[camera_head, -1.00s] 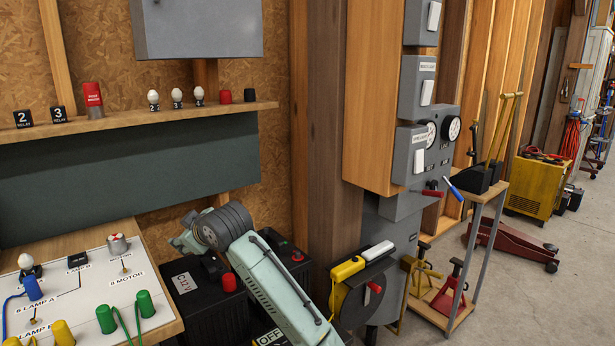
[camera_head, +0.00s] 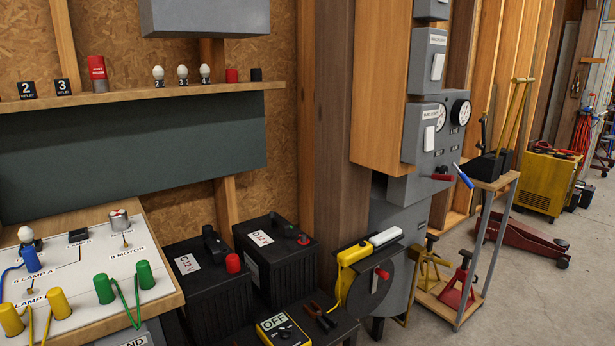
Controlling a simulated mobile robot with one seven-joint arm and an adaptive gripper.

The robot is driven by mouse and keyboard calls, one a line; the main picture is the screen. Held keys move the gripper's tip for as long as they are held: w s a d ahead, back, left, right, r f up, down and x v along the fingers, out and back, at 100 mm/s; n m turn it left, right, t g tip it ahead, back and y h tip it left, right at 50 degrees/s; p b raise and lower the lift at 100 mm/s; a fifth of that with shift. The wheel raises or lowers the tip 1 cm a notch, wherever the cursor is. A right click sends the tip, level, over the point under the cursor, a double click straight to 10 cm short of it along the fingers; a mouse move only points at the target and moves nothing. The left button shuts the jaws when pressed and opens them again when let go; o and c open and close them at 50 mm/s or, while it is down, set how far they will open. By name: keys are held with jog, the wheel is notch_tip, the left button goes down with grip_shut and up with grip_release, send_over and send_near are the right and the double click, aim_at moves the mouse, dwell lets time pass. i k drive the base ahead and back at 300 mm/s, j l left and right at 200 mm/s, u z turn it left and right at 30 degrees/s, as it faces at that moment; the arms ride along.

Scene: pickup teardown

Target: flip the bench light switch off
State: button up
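Grey switch boxes with white rocker switches are stacked on the wooden post right of centre. The upper full one (camera_head: 438,67) has a small label that may read "bench light"; the lettering is too small to be sure. The lower switch (camera_head: 429,139) also has a label with a word like "light". A further box (camera_head: 432,8) is cut off at the top edge. I cannot tell whether the switches are on or off. My gripper and arm are out of view.
A gauge panel with a red lever (camera_head: 442,177) and blue lever (camera_head: 464,176) juts out beside the lower switch. Below are a reel (camera_head: 362,288) with a yellow connector and black batteries (camera_head: 277,255). A white lamp board (camera_head: 75,265) stands left. Open floor (camera_head: 540,285) lies right.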

aim_at(436, 71)
jog(key=i+l, duration=0.3)
jog(key=i, duration=0.2)
jog(key=i+l, duration=0.35)
jog(key=i, duration=0.15)
